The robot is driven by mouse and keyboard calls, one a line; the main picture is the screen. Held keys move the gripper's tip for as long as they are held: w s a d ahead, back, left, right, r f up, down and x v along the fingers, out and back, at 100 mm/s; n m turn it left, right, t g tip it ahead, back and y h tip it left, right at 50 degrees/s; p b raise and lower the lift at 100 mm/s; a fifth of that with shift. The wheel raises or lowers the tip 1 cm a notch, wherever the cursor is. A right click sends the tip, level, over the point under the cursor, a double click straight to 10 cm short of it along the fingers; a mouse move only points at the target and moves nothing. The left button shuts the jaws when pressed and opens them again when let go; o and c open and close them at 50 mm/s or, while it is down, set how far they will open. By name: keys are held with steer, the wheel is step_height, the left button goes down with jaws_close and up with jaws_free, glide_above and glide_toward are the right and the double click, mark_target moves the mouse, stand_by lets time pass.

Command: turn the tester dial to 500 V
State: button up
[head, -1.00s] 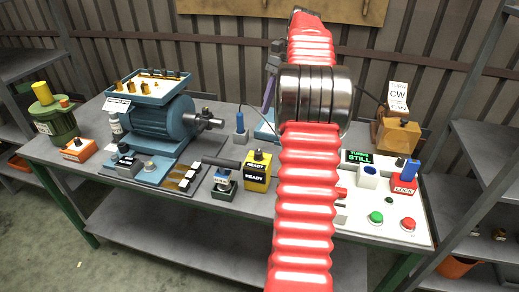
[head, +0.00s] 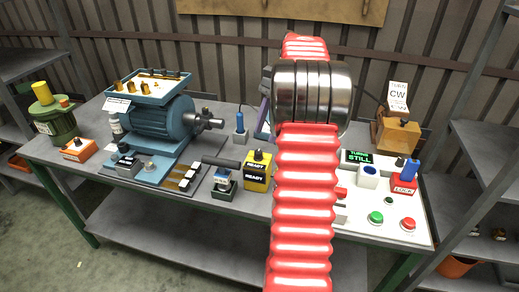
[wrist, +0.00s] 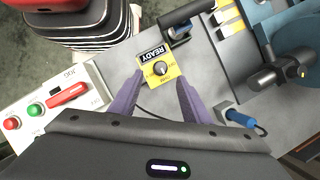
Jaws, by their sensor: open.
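The tester is a yellow box (head: 257,175) with a black dial (head: 258,155) on top and a READY display, standing on the bench right of the motor. In the wrist view the tester (wrist: 146,78) lies ahead of my gripper (wrist: 160,79), with its dial (wrist: 161,68) roughly between the two purple fingertips. My gripper is open and holds nothing. Its height above the dial is hard to judge. The dial's voltage marks are too small to read. In the head view my red arm hides most of the gripper.
A blue motor (head: 158,117) stands left of the tester. A small dark-green block (head: 223,189) is close beside the tester. A white control panel (head: 385,232) with red and green buttons is at right. A blue-handled item (wrist: 238,117) stands near my right finger.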

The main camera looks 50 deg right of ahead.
mark_target(259, 151)
steer(key=x, duration=0.7)
steer(key=shift+a+f, duration=0.1)
steer(key=shift+c, duration=0.5)
steer(key=c, duration=0.9)
